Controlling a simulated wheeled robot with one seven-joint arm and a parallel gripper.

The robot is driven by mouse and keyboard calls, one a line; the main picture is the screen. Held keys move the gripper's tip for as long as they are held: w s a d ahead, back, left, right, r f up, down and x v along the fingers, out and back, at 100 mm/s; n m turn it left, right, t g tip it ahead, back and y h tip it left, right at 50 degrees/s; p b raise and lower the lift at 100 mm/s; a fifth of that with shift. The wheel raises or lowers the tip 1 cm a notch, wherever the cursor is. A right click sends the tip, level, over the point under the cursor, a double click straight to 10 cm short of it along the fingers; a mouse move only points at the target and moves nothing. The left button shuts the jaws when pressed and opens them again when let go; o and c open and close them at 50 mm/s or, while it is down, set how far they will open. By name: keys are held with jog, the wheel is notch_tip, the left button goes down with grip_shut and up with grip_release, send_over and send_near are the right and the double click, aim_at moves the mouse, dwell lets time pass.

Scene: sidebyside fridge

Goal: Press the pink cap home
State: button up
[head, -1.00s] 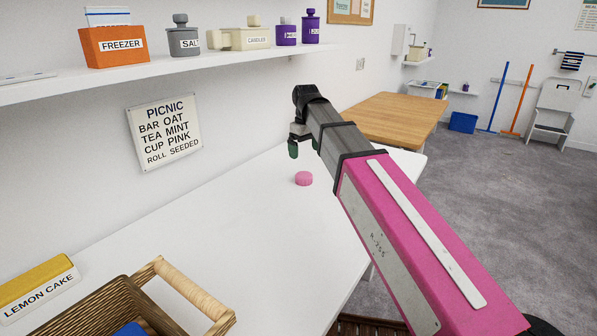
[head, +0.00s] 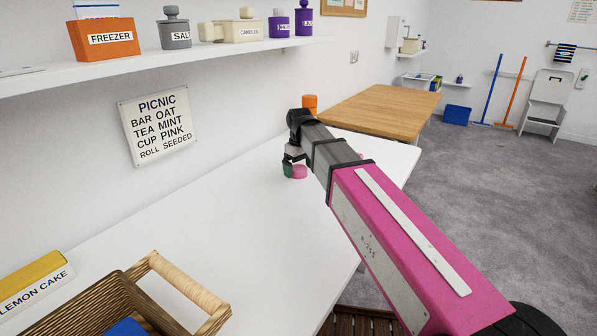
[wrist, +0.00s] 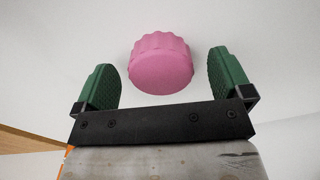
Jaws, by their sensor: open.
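The pink cap (head: 299,172) is a short ribbed cylinder over the white worktop, beside my gripper's fingers in the head view. In the wrist view the pink cap (wrist: 160,65) appears between the two green fingers, with a gap on each side. My gripper (head: 291,168) is open and empty, pointing down at the far part of the worktop. It also shows in the wrist view (wrist: 163,80). What lies under the cap is hidden, and I cannot tell what it rests on.
An orange cylinder (head: 310,102) shows behind my wrist. A wooden table (head: 385,110) stands beyond the worktop (head: 215,215). A wicker basket (head: 180,288) and a lemon cake box (head: 35,283) are at the near left. A shelf (head: 170,58) runs along the wall.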

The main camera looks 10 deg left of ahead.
aim_at(299, 168)
jog(key=shift+f, duration=0.5)
jog(key=shift+c, duration=0.3)
jog(key=c, duration=0.9)
jog(key=shift+r, duration=0.2)
jog(key=shift+r, duration=0.6)
notch_tip(299, 168, up, 2)
jog(key=shift+r, duration=0.25)
jog(key=s+a+r, duration=0.2)
jog(key=a, duration=0.1)
jog(key=s+a+r, duration=0.2)
jog(key=a, duration=0.1)
jog(key=s+a+r, duration=0.3)
jog(key=shift+s, duration=0.1)
